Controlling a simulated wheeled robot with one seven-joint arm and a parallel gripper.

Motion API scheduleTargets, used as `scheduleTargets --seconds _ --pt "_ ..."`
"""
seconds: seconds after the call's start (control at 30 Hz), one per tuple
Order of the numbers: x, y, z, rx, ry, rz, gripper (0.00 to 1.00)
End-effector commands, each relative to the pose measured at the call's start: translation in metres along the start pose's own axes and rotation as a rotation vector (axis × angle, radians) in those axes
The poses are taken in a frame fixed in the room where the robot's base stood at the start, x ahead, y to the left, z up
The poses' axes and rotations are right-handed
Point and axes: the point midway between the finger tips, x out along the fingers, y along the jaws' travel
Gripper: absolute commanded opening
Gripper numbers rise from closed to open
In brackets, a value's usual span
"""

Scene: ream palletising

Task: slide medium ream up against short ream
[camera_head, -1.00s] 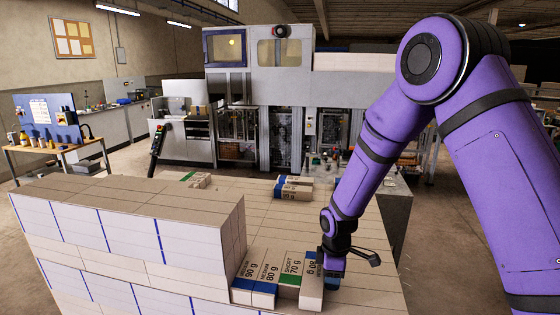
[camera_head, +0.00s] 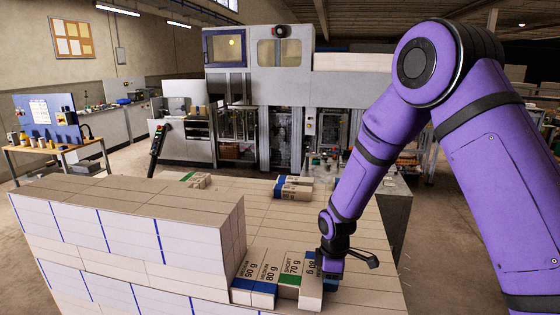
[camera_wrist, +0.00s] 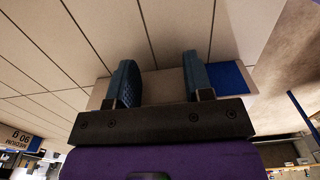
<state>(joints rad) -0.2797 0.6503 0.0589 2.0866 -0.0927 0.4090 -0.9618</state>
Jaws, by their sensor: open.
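The short ream (camera_head: 289,279), marked 70 g with a green end, stands in the front row on the pallet load. Just to its right is the medium ream (camera_head: 311,293), its 80 g label upside down; I see no clear gap between them. My gripper (camera_head: 332,272) is at the right side of that ream and covers part of it. In the wrist view, my gripper's two fingers (camera_wrist: 160,82) are apart, in front of a pale ream with a blue end (camera_wrist: 232,78). Whether they touch it I cannot tell.
Two more medium reams, 90 g and 80 g (camera_head: 264,288), stand left of the short ream, beside a tall stacked block (camera_head: 130,225). Several reams (camera_head: 293,188) lie at the back of the load. The surface (camera_head: 290,220) between is clear.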

Motion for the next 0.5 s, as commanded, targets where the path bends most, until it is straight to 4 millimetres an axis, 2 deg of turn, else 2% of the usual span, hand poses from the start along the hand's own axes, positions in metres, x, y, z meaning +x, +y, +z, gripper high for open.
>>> scheduleTargets --seconds 0.5 --pt "-0.0004 -0.0001 0.0012 -0.002 0.003 0.002 0.47"
